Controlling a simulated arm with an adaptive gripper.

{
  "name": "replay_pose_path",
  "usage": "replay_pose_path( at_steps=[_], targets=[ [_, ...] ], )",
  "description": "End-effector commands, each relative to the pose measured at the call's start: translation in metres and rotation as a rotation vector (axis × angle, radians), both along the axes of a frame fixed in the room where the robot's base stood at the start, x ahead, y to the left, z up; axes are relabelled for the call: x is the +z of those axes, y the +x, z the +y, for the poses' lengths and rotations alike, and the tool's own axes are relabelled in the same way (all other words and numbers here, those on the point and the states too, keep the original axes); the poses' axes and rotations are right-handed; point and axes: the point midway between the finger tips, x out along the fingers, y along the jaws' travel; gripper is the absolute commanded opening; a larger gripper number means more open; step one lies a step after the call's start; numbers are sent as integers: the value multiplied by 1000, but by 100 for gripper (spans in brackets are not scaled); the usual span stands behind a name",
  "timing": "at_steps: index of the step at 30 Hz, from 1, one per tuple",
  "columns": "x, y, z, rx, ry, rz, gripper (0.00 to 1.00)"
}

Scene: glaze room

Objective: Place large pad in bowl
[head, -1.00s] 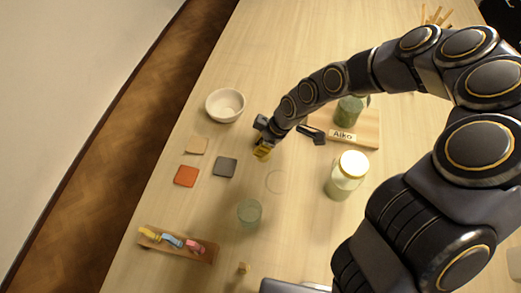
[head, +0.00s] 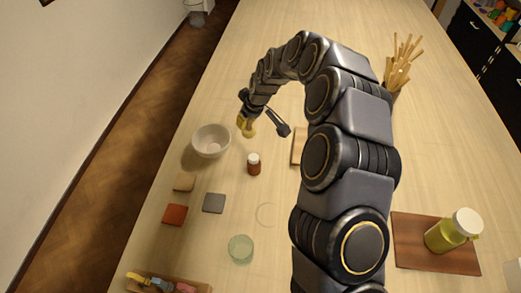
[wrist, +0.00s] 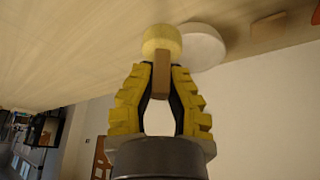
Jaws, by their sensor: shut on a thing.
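The white bowl (head: 211,141) stands upright on the table at the left in the head view, and no contents show inside it. My gripper (head: 246,124) is above the table, to the right of the bowl's rim and apart from it. In the wrist view my gripper (wrist: 161,88) is shut on the brown handle-like part (wrist: 161,74) of a round yellow pad (wrist: 162,40). The pad is beyond the fingertips, and the bowl (wrist: 205,46) shows partly behind it, to its right. In the head view the pad is small and hard to tell from the yellow fingers.
A brown bottle with a white cap (head: 254,165) stands just right of the bowl. Tan (head: 184,182), orange (head: 174,214) and grey (head: 213,203) squares lie nearer, with a green glass (head: 240,248). A yellow-green jar (head: 448,233) is at right. My arm hides the middle.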

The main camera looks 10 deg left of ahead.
Motion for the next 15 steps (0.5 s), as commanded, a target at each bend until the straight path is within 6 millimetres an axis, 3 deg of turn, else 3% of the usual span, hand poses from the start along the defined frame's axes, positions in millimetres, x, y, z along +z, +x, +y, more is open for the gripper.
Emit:
replay_pose_path(
  at_steps=[3,7,10,15],
  targets=[
    [12,14,45,-47,-4,-4,0],
    [23,18,85,-73,-1,-1,0],
    [27,16,105,-83,-2,5,0],
    [29,15,119,-89,0,5,0]
  ],
)
